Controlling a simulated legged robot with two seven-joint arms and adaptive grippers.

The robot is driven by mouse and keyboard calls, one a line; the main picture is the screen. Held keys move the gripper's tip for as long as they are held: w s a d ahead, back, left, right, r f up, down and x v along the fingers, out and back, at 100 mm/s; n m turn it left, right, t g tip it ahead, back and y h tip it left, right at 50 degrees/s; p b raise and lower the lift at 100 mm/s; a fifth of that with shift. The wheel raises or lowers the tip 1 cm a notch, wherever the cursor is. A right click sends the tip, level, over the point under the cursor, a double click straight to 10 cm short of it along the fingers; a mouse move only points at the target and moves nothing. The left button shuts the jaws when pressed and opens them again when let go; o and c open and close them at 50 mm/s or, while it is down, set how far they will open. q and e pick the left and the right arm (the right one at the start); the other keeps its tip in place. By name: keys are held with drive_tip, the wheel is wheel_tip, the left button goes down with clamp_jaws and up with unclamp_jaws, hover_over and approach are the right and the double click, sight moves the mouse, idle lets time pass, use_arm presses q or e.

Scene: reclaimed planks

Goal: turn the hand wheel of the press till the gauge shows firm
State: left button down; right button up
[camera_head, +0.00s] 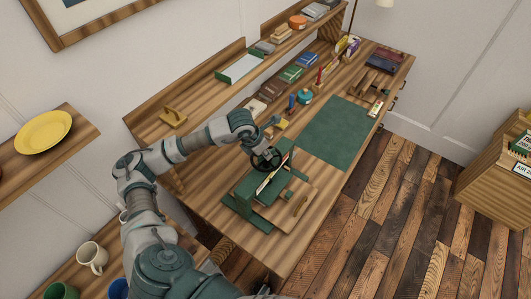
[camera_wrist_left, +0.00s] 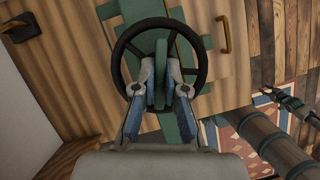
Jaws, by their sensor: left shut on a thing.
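The green press (camera_head: 243,198) stands on the wooden desk, with a pale, dark-edged piece (camera_head: 270,176) at its middle. Its black hand wheel (camera_head: 268,160) is at the top and shows as a dark ring in the left wrist view (camera_wrist_left: 117,57). My left gripper (camera_wrist_left: 160,68) reaches inside the ring, its fingers closed on both sides of the green middle part of the wheel. In the head view my left gripper (camera_head: 262,153) partly covers the wheel. I cannot make out the gauge's reading. My right gripper (camera_wrist_left: 268,96) seems to show, dark and small, at the right of the wrist view.
A board with a wooden handle (camera_head: 300,206) lies beside the press. A green mat (camera_head: 335,135) covers part of the desk (camera_head: 225,213). A shelf with a yellow plate (camera_head: 42,132) is at left.

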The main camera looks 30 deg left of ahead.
use_arm(q)
drive_tip(key=shift+w+a+m, duration=0.1)
drive_tip(key=shift+m, duration=0.2)
drive_tip(key=m+b, duration=0.1)
drive_tip(key=m, duration=0.1)
drive_tip(key=m+h+b, duration=0.1)
drive_tip(key=m, duration=0.1)
drive_tip(key=shift+g+h, duration=0.3)
drive_tip(key=shift+g, duration=0.1)
drive_tip(key=shift+w+a+r+m+g+h+b, duration=0.1)
drive_tip(key=shift+m+g+h+b, duration=0.2)
drive_tip(key=shift+m, duration=0.85)
drive_tip(key=shift+w+r+m+g+h+b, duration=0.1)
drive_tip(key=shift+m+g+b, duration=0.3)
drive_tip(key=shift+m, duration=0.75)
use_arm(e)
drive_tip(key=w+a+r, duration=0.1)
drive_tip(key=w, duration=0.7)
drive_tip(key=shift+w+a+t, duration=0.25)
drive_tip(key=shift+a+t, duration=0.05)
drive_tip(key=shift+a, duration=0.1)
drive_tip(key=shift+w+r, duration=0.15)
drive_tip(key=shift+r, duration=0.05)
use_arm(q)
drive_tip(key=c, duration=1.2)
unclamp_jaws()
drive_tip(key=shift+f, duration=0.1)
drive_tip(key=shift+a, duration=0.1)
drive_tip(key=v, duration=1.2)
drive_tip(key=shift+w+f, duration=0.1)
